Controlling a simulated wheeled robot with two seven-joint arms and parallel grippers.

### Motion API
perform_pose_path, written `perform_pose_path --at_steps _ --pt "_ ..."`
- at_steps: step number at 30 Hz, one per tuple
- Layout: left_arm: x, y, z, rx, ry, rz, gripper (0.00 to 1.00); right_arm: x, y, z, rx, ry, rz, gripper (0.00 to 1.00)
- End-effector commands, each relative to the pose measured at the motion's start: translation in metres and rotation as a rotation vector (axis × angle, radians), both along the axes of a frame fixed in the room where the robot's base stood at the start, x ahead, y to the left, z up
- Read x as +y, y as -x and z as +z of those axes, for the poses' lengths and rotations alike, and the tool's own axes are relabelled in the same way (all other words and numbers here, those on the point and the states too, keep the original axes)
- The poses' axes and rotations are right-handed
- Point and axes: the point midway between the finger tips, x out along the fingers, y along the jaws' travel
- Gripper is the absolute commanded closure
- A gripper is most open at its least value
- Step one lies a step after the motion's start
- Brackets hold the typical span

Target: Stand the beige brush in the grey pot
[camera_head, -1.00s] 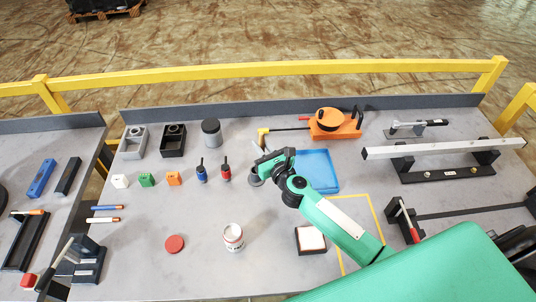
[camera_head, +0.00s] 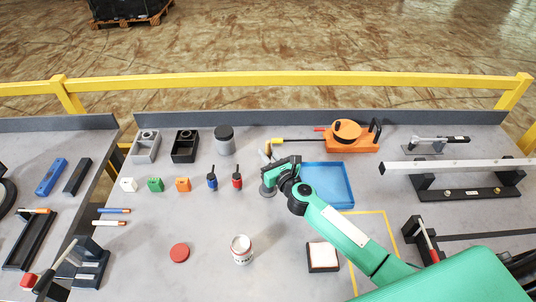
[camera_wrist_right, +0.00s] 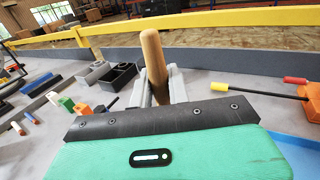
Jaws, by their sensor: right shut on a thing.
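The beige brush shows in the right wrist view as a rounded beige handle (camera_wrist_right: 153,62) rising between the fingers, leaning slightly. My right gripper (camera_wrist_right: 160,88) is shut on it. In the head view my right gripper (camera_head: 271,162) is left of the blue tray, and a small beige bit of the brush (camera_head: 267,149) shows at its tip; the bristle end cannot be made out. The grey pot (camera_head: 224,142) stands upright at the back of the table, left of the gripper and apart from it. My left gripper is not in view.
A blue tray (camera_head: 328,184) lies right of the gripper. An orange tool (camera_head: 346,135) with a long rod lies behind. Blue and red small bottles (camera_head: 237,180) stand in front of the pot. A black block (camera_head: 184,147) is left of the pot.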

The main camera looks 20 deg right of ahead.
Motion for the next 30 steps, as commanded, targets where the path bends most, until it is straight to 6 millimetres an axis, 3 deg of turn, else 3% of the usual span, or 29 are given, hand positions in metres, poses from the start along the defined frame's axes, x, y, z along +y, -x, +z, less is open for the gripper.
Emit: perform_pose_path --at_steps 9,30 --pt "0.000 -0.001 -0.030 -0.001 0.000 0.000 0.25 -0.001 0.000 -0.027 -0.001 0.002 0.000 1.00" --pt "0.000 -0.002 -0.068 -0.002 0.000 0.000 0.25 0.000 0.000 -0.074 -0.001 0.000 0.000 1.00"
